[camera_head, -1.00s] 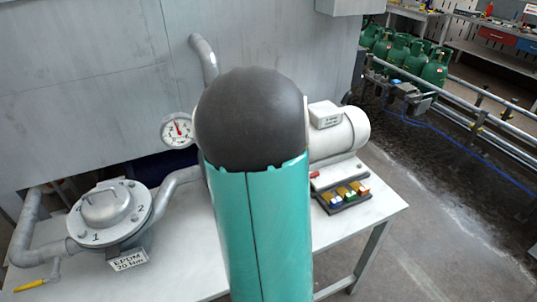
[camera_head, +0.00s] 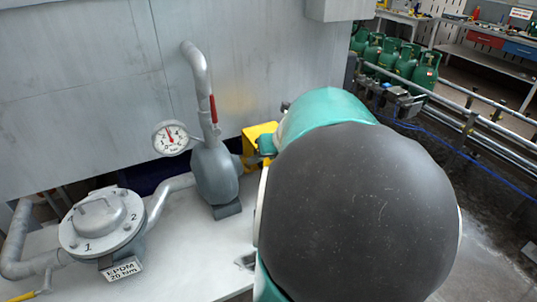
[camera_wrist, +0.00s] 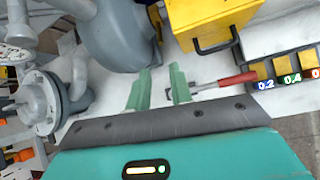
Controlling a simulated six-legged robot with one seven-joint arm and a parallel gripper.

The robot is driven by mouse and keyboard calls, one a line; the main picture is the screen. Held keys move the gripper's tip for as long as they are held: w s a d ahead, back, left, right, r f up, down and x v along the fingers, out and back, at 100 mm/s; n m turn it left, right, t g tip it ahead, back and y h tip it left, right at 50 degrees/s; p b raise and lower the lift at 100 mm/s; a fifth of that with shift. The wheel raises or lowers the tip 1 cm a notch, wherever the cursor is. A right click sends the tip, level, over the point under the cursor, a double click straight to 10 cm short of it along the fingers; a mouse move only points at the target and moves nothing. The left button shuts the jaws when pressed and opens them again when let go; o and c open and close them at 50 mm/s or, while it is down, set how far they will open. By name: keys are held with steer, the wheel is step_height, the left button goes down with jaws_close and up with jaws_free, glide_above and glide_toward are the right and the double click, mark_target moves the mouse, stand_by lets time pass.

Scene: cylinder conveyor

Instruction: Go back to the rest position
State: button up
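My gripper (camera_wrist: 160,88) shows in the wrist view with its two green fingers apart and nothing between them. It is above the white table (camera_wrist: 215,108). A tool with a red handle (camera_wrist: 238,80) lies just beyond the fingertips, and a yellow box (camera_wrist: 208,22) with a black handle is behind it. In the head view my arm's large dark joint covers the right of the table, and the gripper cannot be made out there. The yellow box (camera_head: 257,133) partly shows behind my arm.
A grey pump (camera_head: 214,172) and a round flanged housing (camera_head: 102,220) stand on the table, with a pressure gauge (camera_head: 170,138) above. Small numbered blocks (camera_wrist: 287,68) sit at the right in the wrist view. Green gas cylinders (camera_head: 405,62) stand by the conveyor rails at back right.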

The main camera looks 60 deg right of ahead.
stand_by(0.5)
steer(key=w+a+r+n+y, duration=0.2)
steer(key=w+a+n, duration=0.1)
steer(key=a+n, duration=0.8)
steer(key=w+a+r+n+y, duration=0.1)
steer(key=w+a+n+y, duration=0.15)
steer(key=a+n, duration=0.8)
steer(key=s+a+n+h, duration=0.1)
steer(key=s+a+n, duration=0.1)
steer(key=a+n, duration=0.6)
steer(key=s+a+n+g, duration=0.1)
steer(key=s+a+n, duration=0.2)
steer(key=a+n, duration=0.6)
steer(key=n, duration=0.5)
steer(key=shift+s+r+h, duration=0.35)
steer(key=shift+d, duration=0.15)
